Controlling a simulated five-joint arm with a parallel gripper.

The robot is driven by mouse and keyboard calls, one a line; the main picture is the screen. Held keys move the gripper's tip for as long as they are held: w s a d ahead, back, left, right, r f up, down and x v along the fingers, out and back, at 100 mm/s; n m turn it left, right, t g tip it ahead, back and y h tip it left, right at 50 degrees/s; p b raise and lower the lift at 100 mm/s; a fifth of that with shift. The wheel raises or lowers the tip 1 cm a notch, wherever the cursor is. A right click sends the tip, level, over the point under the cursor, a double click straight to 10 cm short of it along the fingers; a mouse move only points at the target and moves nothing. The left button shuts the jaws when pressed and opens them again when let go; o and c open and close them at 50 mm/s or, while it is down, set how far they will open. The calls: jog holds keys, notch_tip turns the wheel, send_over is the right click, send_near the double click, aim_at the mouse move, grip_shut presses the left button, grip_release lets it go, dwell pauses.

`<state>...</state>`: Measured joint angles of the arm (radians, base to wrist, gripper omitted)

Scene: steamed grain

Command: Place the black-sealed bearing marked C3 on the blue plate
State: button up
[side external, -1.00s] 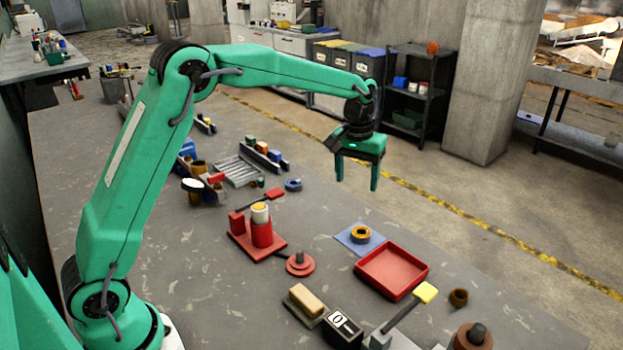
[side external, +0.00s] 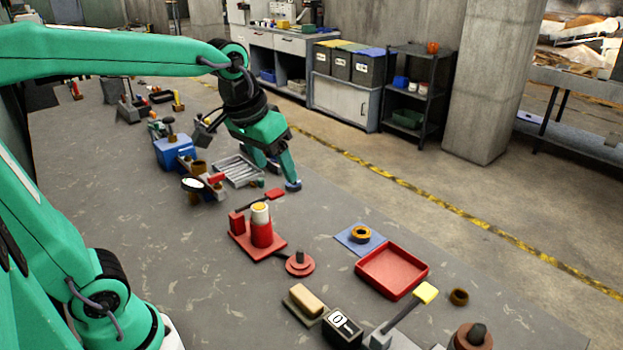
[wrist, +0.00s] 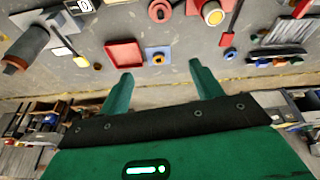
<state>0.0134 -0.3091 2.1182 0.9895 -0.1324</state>
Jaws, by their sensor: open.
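The blue plate (side external: 364,249) is a flat square on the bench, with an orange-brown ring (side external: 361,233) lying on it. Both also show in the wrist view, the plate (wrist: 150,50) under the ring (wrist: 158,58). My gripper (side external: 283,172) is open and tilted, with nothing seen between its fingers (wrist: 160,70). One fingertip overlaps a blue ring (side external: 293,187) in the side view; I cannot tell whether they touch. In the wrist view this ring (wrist: 230,54) lies right of the fingers. No C3 mark is readable, so I cannot pick out the black-sealed bearing.
A red tray (side external: 424,266) sits beside the plate. A red stand with a cylinder (side external: 262,235) and a red disc with a knob (side external: 300,266) lie nearer. A slotted metal rack (side external: 236,172) and a blue box (side external: 174,153) crowd the gripper's left.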

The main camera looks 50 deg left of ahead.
jog(key=s+f+m+t, duration=0.1)
jog(key=s+f, duration=0.2)
jog(key=s, duration=0.7)
jog(key=shift+s+a+t, duration=0.2)
jog(key=shift+s+t, duration=0.05)
jog(key=shift+t, duration=0.05)
jog(key=shift+f, duration=0.1)
dwell(0.6)
